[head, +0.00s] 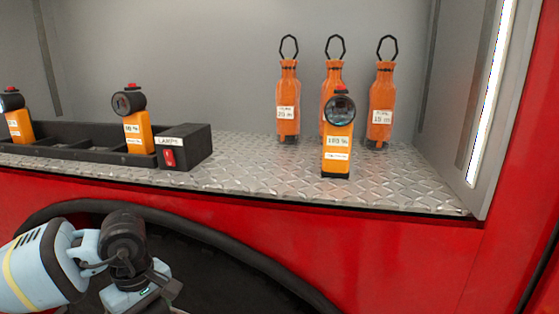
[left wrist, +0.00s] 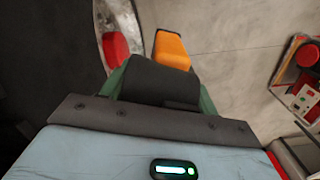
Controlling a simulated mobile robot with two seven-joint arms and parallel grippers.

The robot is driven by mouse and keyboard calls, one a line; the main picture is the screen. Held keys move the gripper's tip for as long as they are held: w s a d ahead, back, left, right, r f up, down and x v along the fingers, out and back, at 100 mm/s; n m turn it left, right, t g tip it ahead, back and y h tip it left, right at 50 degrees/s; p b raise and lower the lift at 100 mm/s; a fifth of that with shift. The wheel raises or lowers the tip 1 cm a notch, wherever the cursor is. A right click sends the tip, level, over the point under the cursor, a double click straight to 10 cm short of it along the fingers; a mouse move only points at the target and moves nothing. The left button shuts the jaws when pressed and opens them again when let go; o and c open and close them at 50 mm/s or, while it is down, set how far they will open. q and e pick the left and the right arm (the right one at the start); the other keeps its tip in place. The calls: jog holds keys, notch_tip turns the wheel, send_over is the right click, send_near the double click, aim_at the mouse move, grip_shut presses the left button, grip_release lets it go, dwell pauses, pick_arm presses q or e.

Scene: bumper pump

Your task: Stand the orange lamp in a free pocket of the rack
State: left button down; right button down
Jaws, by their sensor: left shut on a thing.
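My left gripper (left wrist: 160,78) is shut on an orange lamp (left wrist: 172,48). The lamp's dark head lies between the green fingers and its orange body sticks out beyond them, above a grey floor. In the head view my left arm is at the bottom left, below the shelf, and its fingers are out of frame. The black rack (head: 190,159), labelled LAMPS, is on the shelf at left. One lamp (head: 138,132) stands near its right end, another (head: 18,125) at the left picture edge. Pockets between them look empty. Another orange lamp (head: 336,153) stands on the shelf outside the rack.
Several orange bottles (head: 381,105) with black loops stand behind the loose lamp. The metal tread-plate shelf (head: 250,178) is clear between rack and lamp. Its front edge, the red truck body (head: 400,250) and a black wheel-arch trim (head: 225,247) lie near my left arm.

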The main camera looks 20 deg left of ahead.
pick_arm(q)
jog(key=w+d+f+m, duration=0.1)
jog(key=d+f+m, duration=0.1)
jog(key=d+m, duration=1.3)
jog(key=shift+d, duration=0.4)
jog(key=s+f, duration=0.4)
jog(key=f, duration=1.1)
jog(key=shift+a, duration=0.15)
